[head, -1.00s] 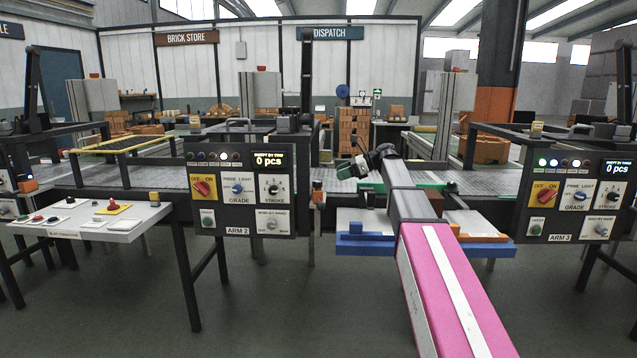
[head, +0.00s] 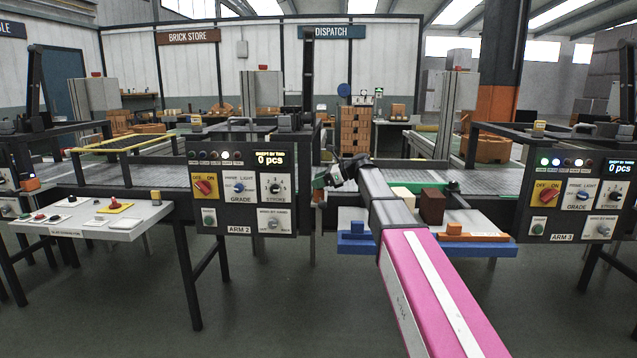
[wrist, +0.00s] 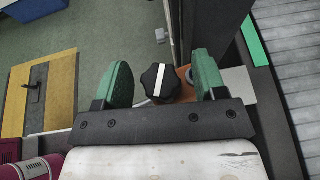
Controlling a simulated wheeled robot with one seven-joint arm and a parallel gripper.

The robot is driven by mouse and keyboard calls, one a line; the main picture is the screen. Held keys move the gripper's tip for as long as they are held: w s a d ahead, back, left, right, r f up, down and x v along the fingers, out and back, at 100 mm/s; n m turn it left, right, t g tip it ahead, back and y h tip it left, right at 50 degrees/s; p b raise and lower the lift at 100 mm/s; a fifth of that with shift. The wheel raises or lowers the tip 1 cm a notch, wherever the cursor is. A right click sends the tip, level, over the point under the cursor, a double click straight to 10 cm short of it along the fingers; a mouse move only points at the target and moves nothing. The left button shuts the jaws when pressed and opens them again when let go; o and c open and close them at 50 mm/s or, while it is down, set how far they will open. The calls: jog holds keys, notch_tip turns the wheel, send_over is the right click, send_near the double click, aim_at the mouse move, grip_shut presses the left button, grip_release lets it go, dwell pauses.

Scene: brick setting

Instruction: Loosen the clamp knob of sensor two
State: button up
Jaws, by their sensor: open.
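The clamp knob (wrist: 153,88) is black and lobed with a white stripe across its top. It sits on an orange body (wrist: 186,91) in the wrist view. My gripper (wrist: 162,68) is open, with one green finger to the left of the knob and one to the right. A gap shows between the knob and each finger. In the head view my gripper (head: 331,178) is at the table edge just right of the ARM 2 panel. The knob cannot be made out there.
A dark post stands close to the right finger in the wrist view. The ARM 2 panel (head: 243,215) is left of my gripper in the head view.

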jog(key=shift+a, duration=0.1)
jog(key=c, duration=0.9)
jog(key=shift+w+n+g, duration=0.2)
jog(key=shift+n+g, duration=0.6)
jog(key=shift+g, duration=0.1)
jog(key=shift+c, duration=0.2)
jog(key=shift+s+n+g, duration=0.2)
jog(key=shift+n+g, duration=0.6)
jog(key=shift+g, duration=0.2)
jog(key=o, duration=0.9)
jog(key=shift+o, duration=0.2)
